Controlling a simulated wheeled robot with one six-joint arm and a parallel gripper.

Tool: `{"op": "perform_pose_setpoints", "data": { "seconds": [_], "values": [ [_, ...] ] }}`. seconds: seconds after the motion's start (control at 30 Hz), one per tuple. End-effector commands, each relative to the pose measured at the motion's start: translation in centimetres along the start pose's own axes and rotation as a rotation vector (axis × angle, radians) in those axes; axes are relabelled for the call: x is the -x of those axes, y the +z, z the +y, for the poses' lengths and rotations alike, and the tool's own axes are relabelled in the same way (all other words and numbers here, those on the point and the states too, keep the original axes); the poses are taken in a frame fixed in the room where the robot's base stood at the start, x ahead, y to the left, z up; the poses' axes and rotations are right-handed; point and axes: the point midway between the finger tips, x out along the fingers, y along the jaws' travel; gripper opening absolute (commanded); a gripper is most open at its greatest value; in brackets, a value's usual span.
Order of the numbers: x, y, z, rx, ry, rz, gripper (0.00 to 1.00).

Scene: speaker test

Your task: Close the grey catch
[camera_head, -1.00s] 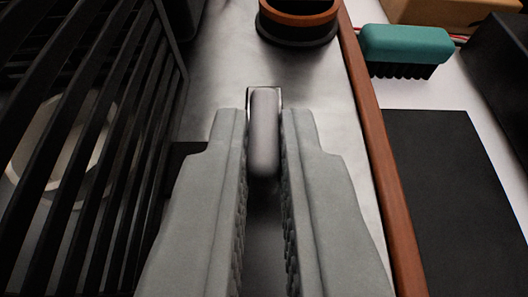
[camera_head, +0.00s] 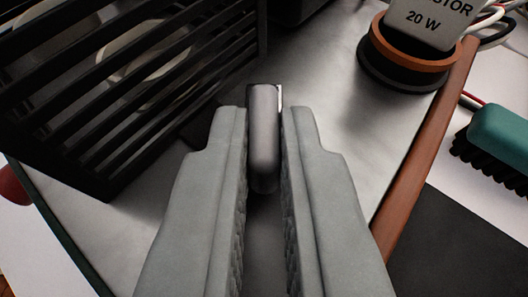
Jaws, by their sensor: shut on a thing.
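The grey catch (camera_head: 263,140) shows as a rounded grey lever in the middle of the view, with a thin bright metal edge at its upper right. My gripper (camera_head: 264,118) has one grey finger on each side of it, and the lever sits between the fingertips. The fingers are shut on the lever. The lower part of the lever and its mount are hidden between the fingers.
A black slatted housing (camera_head: 120,90) stands close on the left. At the upper right, a round copper-and-black holder (camera_head: 405,62) carries a grey block marked "20 W". A brown strip (camera_head: 430,150) edges the metal plate (camera_head: 330,80). A teal brush (camera_head: 500,138) lies beyond it.

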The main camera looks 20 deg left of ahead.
Motion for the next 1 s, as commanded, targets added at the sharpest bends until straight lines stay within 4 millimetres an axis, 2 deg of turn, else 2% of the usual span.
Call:
{"op": "perform_pose_setpoints", "data": {
  "seconds": [0.6,1.0],
  "values": [
    [-0.4,-0.1,1.2,0.221,-0.534,0.000,0.00],
    [-0.7,-0.2,1.4,0.320,-0.773,0.000,0.00]
  ]
}}
